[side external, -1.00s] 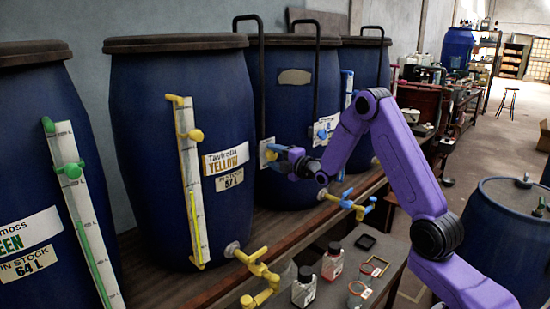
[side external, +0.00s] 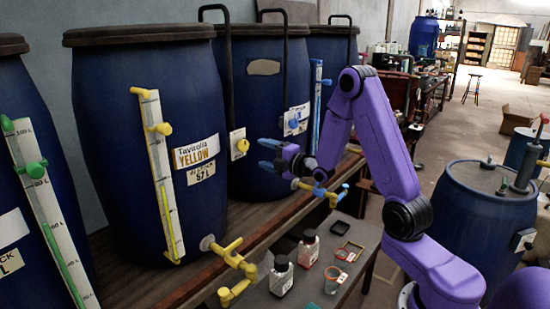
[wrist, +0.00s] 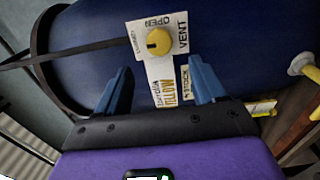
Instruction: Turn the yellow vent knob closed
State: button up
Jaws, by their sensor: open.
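The yellow vent knob (side external: 241,146) sits on a white plate (side external: 234,135) at the side of the yellow-labelled blue vat. In the wrist view the knob (wrist: 159,41) is round with a dark mark on its left part. "OPEN" is printed above it and "VENT" to its right; smaller lettering at its left is hard to read. My gripper (side external: 268,154) is open and empty, its blue fingers right of the knob in the side view. In the wrist view my gripper (wrist: 160,86) has its fingers spread below the knob, apart from it.
A second white plate with a blue knob (side external: 293,122) is to the right, behind my gripper. Yellow (side external: 231,256) and blue (side external: 331,195) taps stick out below. Bottles (side external: 282,275) stand on the lower bench. A black pipe (side external: 228,70) rises behind the plate.

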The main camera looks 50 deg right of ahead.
jog(key=shift+s, duration=1.7)
jog(key=s+a+f+m+g+y, duration=0.15)
jog(key=s+a+g, duration=0.3)
jog(key=a, duration=0.55)
jog(key=s+a+f+m+g+y, duration=0.1)
jog(key=s+a+f+g+y, duration=0.25)
jog(key=a, duration=0.75)
jog(key=s+r+m+g+h, duration=0.1)
jog(key=s+g, duration=0.4)
jog(key=s, duration=0.9)
jog(key=s+r+m+g+h, duration=0.1)
jog(key=s+m+g+h, duration=0.1)
jog(key=s, duration=1.2)
jog(key=g+h, duration=0.1)
jog(key=g, duration=0.1)
jog(key=shift+s+a+g+h, duration=0.2)
jog(key=shift+g+h, duration=0.1)
jog(key=shift+g, duration=0.1)
